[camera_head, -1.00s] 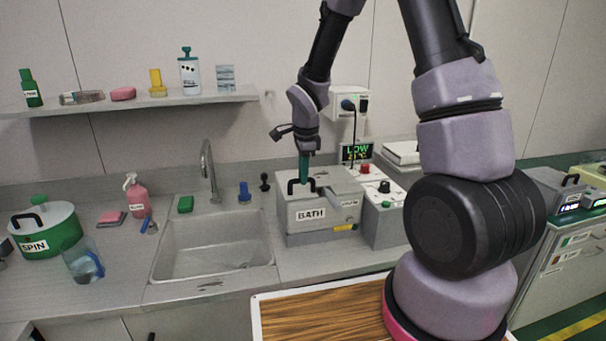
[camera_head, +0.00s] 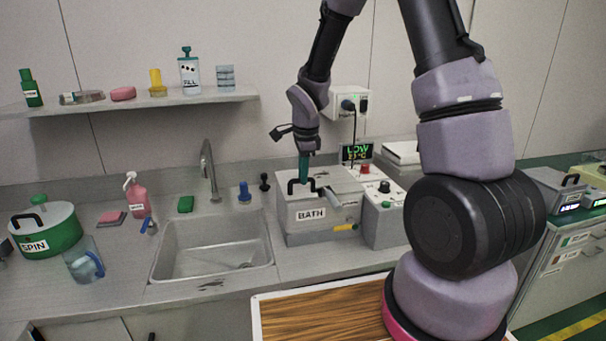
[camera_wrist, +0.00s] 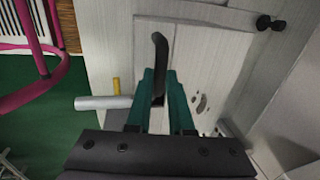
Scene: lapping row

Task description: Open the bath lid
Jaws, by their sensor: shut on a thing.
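The bath (camera_head: 305,226) is a grey box labelled BATH, standing on the counter right of the sink. Its flat grey lid (camera_head: 340,179) lies on top and looks closed. A black bar handle (camera_head: 292,187) stands on the lid; it also shows in the wrist view (camera_wrist: 160,50). My gripper (camera_head: 304,181) points down over the lid with its teal fingers shut on the handle. In the wrist view the fingers of my gripper (camera_wrist: 160,95) stand on either side of the handle, hiding its near part.
A grey cylinder (camera_wrist: 103,103) sticks out at the bath's front, with a yellow piece (camera_head: 345,227) below. A control box (camera_head: 384,222) with knobs adjoins on the right, and a LOW display (camera_head: 356,152) is behind. The sink (camera_head: 212,248) is on the left.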

